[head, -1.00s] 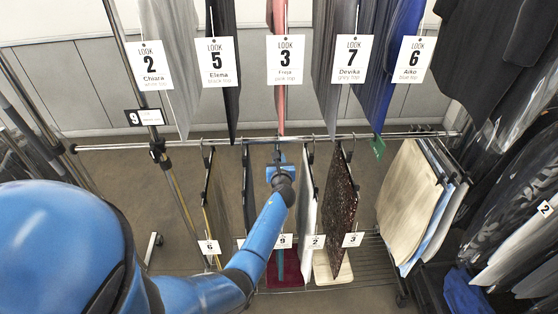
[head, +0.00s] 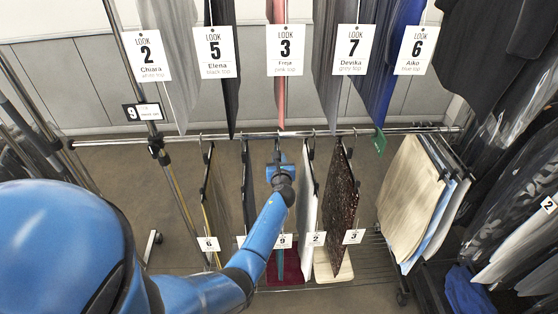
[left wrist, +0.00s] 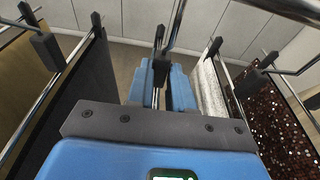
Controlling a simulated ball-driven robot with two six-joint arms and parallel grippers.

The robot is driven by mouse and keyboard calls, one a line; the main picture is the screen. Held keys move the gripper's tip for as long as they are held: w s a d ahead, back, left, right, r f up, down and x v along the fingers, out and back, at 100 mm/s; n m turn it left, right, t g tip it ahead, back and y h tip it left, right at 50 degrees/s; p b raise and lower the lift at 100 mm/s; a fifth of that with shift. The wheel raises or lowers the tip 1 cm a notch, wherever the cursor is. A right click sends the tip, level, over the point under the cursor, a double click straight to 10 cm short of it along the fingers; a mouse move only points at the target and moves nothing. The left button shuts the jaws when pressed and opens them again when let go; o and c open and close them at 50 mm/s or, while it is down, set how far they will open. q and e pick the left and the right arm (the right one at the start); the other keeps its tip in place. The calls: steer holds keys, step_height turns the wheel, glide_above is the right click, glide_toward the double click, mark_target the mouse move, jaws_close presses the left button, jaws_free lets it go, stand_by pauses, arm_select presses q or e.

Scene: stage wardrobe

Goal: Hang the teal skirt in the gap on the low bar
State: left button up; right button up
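The teal skirt (head: 281,264) shows in the head view as a thin strip, edge-on below my left arm. Most of it is hidden by the arm. Its hanger appears to be at the low bar (head: 230,137), between a dark garment on the left and a white one on the right. My left gripper (head: 278,165) is just below the bar, at that hanger. In the left wrist view the gripper's blue fingers (left wrist: 161,86) stand close on both sides of a metal hanger with a dark clip, and seem shut on it. My right gripper is not in view.
A dark skirt (head: 248,190), a white garment (head: 309,195) and a brown sequinned skirt (head: 340,195) hang close by. An olive skirt (head: 217,205) hangs further left, cream garments (head: 410,190) further right. Tagged tops (head: 282,100) hang above. A dark red item (head: 293,272) lies below.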

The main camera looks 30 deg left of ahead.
arm_select(q)
steer(key=o, duration=0.4)
steer(key=shift+o, duration=0.2)
steer(key=shift+s, duration=0.1)
steer(key=shift+s+d+r, duration=0.1)
steer(key=shift+s+d, duration=0.25)
steer(key=shift+s, duration=0.05)
steer(key=p+v, duration=0.1)
steer(key=v, duration=0.8)
steer(key=shift+s+d, duration=0.1)
steer(key=shift+s, duration=0.2)
